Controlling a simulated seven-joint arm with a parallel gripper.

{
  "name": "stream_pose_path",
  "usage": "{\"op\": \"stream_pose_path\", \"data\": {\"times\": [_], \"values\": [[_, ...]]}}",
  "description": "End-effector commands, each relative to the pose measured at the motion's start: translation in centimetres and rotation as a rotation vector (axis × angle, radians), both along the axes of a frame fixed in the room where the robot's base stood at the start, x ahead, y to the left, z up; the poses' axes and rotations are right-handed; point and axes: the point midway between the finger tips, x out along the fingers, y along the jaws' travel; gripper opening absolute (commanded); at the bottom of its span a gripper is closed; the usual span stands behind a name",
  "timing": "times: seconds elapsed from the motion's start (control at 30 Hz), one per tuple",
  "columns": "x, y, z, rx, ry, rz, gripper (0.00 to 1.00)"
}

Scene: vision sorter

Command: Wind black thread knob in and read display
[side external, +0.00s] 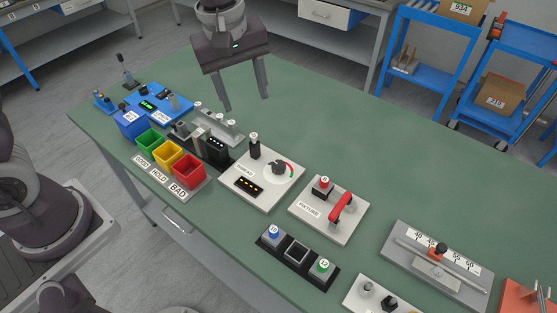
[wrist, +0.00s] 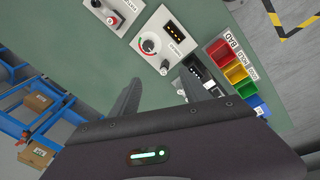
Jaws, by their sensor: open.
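A white panel lettered THREAD (side external: 262,196) lies on the green bench in the side view and also shows in the wrist view (wrist: 180,51). A black knob (side external: 279,168) sits on it beside a red and green arc; it appears in the wrist view too (wrist: 148,45). A dark display (side external: 248,186) with small yellow marks is at the panel's front; I cannot read it. An upright black piece with a white tag (side external: 254,148) stands near the back corner. My gripper (side external: 246,103) is open and empty, above the bench behind the panel, touching nothing.
Left of the panel are a black block (side external: 216,151) and green, yellow and red bins (side external: 187,171). To its right is a fixture plate (side external: 330,221) with a red handle (side external: 342,207). A black rack (side external: 298,267) is in front. The bench behind is clear.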

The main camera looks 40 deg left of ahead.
Motion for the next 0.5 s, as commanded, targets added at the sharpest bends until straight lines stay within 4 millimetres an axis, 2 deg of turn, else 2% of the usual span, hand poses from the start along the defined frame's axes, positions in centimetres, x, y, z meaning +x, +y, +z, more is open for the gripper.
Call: {"op": "stream_pose_path", "data": {"times": [0.03,0.1,0.2,0.33,0.5], "values": [[1.7,-1.0,-3.2,-0.010,0.048,0.094,0.54],[3.5,-2.3,-7.3,-0.021,0.092,0.234,0.54],[4.8,-3.5,-11.8,-0.026,0.135,0.383,0.54],[5.2,-4.1,-14.7,-0.025,0.159,0.473,0.54],[5.2,-4.1,-17.7,-0.025,0.164,0.483,0.54]]}}
